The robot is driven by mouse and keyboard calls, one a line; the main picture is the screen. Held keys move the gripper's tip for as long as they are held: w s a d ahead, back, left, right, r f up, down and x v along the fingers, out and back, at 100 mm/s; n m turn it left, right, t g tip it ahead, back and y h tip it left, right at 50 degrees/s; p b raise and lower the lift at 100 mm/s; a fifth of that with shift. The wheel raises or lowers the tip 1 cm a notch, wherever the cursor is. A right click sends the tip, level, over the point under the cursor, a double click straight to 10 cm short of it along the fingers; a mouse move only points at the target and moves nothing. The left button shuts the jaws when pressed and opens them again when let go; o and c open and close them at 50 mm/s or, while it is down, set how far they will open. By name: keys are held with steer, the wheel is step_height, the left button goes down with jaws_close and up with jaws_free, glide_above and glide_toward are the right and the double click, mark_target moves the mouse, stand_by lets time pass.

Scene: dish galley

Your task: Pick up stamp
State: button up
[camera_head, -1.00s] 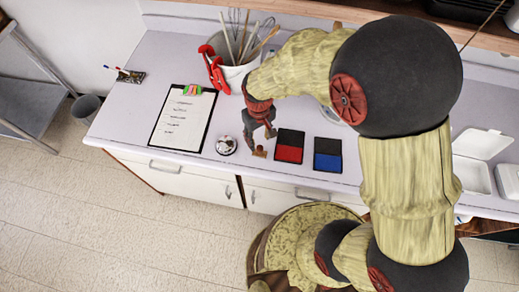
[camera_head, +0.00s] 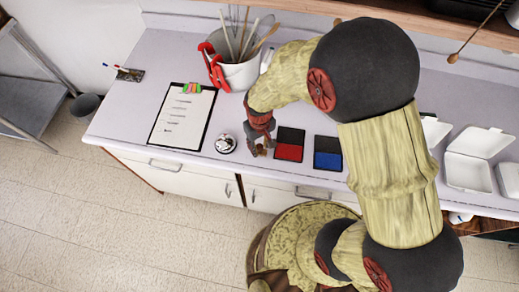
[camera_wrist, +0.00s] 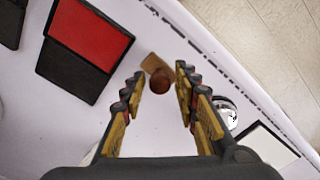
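The stamp (camera_wrist: 158,80) has a round dark-brown knob on a light wooden base and stands on the pale counter. In the wrist view its knob shows between the ends of my fingers. My gripper (camera_wrist: 158,78) is open, one finger on either side of the knob, with gaps visible on both sides. I cannot tell how far the fingertips are above the counter. In the head view my gripper (camera_head: 260,147) points down at the stamp's place and mostly hides it. The red ink pad (camera_head: 289,152) lies just right of my gripper, and the blue ink pad (camera_head: 328,159) farther right.
A silver call bell (camera_head: 226,143) stands close left of my gripper. A clipboard (camera_head: 183,118) lies farther left. A white utensil bucket (camera_head: 238,72) stands behind. White foam boxes (camera_head: 466,172) are at the right. The counter's front edge is close to the stamp.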

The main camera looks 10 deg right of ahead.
mark_target(259, 145)
steer(key=c, duration=0.6)
jaws_close()
steer(key=shift+r, duration=0.5)
step_height(259, 145, up, 2)
steer(key=shift+w+r, duration=0.1)
steer(key=s+d+r+p, duration=0.1)
steer(key=s+d+r, duration=0.7)
steer(key=s, duration=0.3)
steer(key=shift+s+d+r+p, duration=0.15)
steer(key=shift+d+r+p, duration=0.15)
steer(key=shift+r, duration=0.6)
